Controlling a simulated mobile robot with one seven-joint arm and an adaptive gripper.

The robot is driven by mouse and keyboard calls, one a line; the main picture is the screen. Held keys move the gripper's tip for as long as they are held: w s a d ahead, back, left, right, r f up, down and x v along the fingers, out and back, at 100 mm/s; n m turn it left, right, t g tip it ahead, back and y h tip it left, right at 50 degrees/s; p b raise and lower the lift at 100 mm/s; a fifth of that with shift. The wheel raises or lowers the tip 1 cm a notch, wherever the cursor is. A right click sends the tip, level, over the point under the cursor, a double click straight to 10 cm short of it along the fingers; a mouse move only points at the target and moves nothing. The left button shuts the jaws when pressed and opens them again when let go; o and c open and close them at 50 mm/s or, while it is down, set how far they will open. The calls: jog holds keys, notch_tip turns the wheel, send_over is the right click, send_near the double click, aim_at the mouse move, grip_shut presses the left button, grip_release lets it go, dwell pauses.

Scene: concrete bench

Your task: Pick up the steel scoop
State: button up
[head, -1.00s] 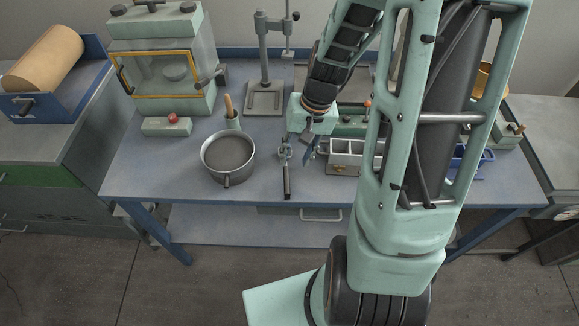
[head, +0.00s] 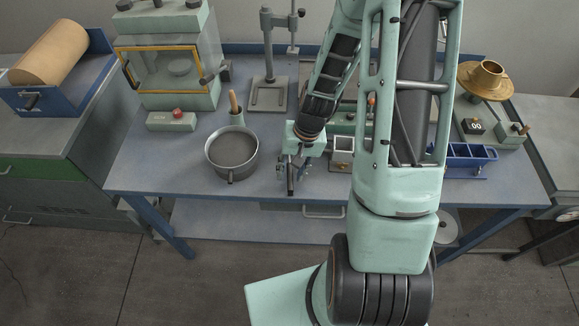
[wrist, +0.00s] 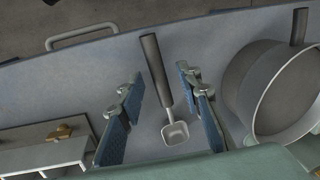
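The steel scoop lies on the blue bench. In the wrist view its dark handle (wrist: 155,70) points away toward the bench's front edge, and its small square steel bowl (wrist: 175,133) is near the gripper's base. My gripper (wrist: 160,76) is open, with one blue-padded finger on each side of the scoop and visible gaps to both. In the head view my gripper (head: 295,170) is over the scoop, and only part of the dark handle (head: 290,187) shows below it. I cannot tell the exact height of the fingers above the bench.
A grey pan (head: 232,152) stands close to the left of the scoop in the head view. A divided box (head: 343,150) is close on the right. A stand (head: 269,92) is behind, a blue bin (head: 467,160) farther right. The bench in front is clear.

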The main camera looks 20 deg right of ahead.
jog(key=shift+f, duration=0.2)
jog(key=shift+c, duration=0.5)
grip_shut()
jog(key=shift+r, duration=0.2)
jog(key=shift+r, duration=0.6)
jog(key=s+d+r+b, duration=0.1)
jog(key=s+d+r, duration=0.5)
jog(key=s+r, duration=0.5)
jog(key=shift+s+d+r, duration=0.2)
jog(key=shift+s+r, duration=0.05)
jog(key=shift+s, duration=0.5)
